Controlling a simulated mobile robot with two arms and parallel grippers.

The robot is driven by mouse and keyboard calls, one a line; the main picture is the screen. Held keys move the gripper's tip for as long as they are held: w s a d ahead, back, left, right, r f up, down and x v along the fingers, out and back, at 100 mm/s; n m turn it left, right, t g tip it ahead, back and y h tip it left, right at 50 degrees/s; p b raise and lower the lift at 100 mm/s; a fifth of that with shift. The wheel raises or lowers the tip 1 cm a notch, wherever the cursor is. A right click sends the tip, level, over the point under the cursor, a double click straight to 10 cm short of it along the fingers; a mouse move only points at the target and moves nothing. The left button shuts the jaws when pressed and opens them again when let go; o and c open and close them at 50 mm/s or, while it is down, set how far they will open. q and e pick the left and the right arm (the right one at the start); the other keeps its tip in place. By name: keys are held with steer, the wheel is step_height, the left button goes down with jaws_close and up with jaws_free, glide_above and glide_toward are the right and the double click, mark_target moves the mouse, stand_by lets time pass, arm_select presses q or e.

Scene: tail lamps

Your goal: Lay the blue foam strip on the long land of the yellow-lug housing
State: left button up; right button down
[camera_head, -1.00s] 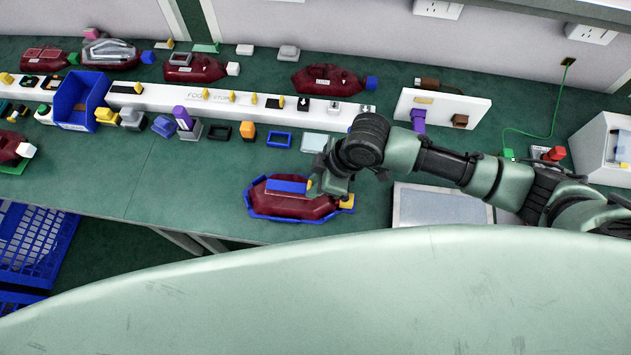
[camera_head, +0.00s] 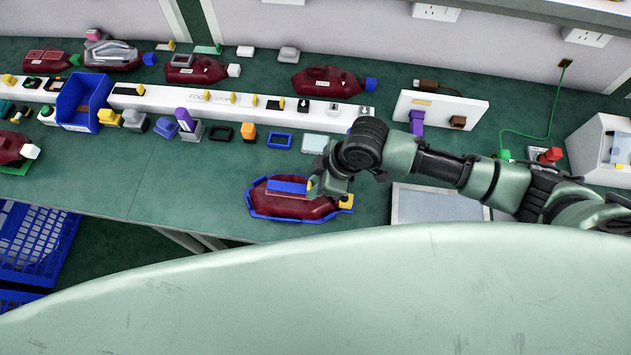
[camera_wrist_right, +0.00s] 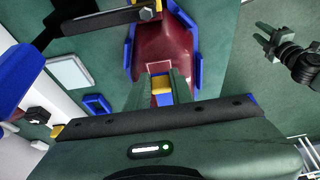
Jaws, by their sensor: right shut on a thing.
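The dark red housing (camera_head: 290,205) with a yellow lug (camera_head: 346,202) at its right end lies in a blue-rimmed cradle (camera_head: 256,211) at the bench's front. It also shows in the right wrist view (camera_wrist_right: 162,42). The blue foam strip (camera_head: 286,187) lies lengthwise along the far part of the housing top; whether it touches is unclear. My right gripper (camera_head: 317,186) is shut on its right end, which the jaws partly hide. The jaws show less clearly in the wrist view (camera_wrist_right: 160,92). My left gripper (camera_wrist_right: 266,36) appears there with fingers apart, empty, away from the housing.
A white strip rack (camera_head: 240,104) with small parts runs behind. A blue frame (camera_head: 280,140) and a pale tile (camera_head: 314,143) lie just beyond the housing. A grey panel (camera_head: 436,205) lies to the right. The bench left of the cradle is clear.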

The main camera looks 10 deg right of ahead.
steer(key=shift+f, duration=0.25)
steer(key=shift+f+b, duration=0.45)
steer(key=shift+f, duration=0.15)
steer(key=c, duration=1.1)
jaws_free()
steer(key=shift+r, duration=0.1)
steer(key=shift+c, duration=0.2)
steer(key=w+v, duration=0.1)
steer(key=v, duration=0.6)
steer(key=shift+s+r+b, duration=0.35)
steer(key=shift+s+r, duration=0.05)
steer(key=shift+s, duration=0.15)
steer(key=shift+d, duration=0.15)
